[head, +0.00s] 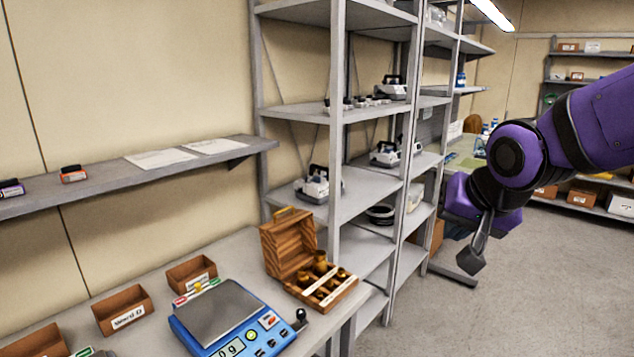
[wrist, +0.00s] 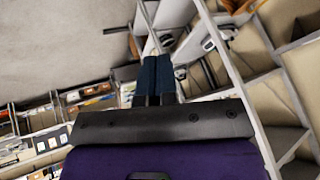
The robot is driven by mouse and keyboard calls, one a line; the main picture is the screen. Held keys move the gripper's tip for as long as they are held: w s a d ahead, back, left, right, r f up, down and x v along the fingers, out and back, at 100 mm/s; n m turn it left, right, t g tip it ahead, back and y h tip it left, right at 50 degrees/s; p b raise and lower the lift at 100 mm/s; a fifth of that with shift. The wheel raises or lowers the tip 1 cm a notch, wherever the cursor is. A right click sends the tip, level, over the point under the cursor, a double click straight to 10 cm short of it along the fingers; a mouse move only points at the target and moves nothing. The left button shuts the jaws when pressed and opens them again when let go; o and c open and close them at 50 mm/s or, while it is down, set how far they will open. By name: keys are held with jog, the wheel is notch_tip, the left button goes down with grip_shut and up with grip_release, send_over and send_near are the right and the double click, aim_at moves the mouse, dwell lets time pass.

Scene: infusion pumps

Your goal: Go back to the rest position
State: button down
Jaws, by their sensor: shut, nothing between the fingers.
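My gripper (head: 474,260) hangs at the right of the head view, at the end of my purple and black arm. It is over the grey floor, to the right of the metal shelving and apart from it. In the wrist view the two dark fingers of my gripper (wrist: 155,62) lie together with nothing between them. The infusion pumps (head: 316,186) stand on the shelving in the head view, to the left of my gripper. One more pump (head: 384,153) stands on a shelf farther back.
A grey shelving unit (head: 337,130) stands left of my arm. A bench holds a blue scale (head: 232,318), an open wooden weight box (head: 290,242) and small brown bins (head: 122,309). A wall shelf (head: 120,178) runs at left. Open floor (head: 530,300) lies at right.

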jog(key=s+d+r+n, duration=0.1)
jog(key=s+d+r, duration=0.1)
jog(key=s+d, duration=0.2)
jog(key=s+d+r+n+g+h, duration=0.1)
jog(key=s+d, duration=0.3)
jog(key=s, duration=0.7)
jog(key=shift+d+r+n+g, duration=0.3)
jog(key=shift+d+r+n, duration=0.05)
jog(key=shift+r+n, duration=0.4)
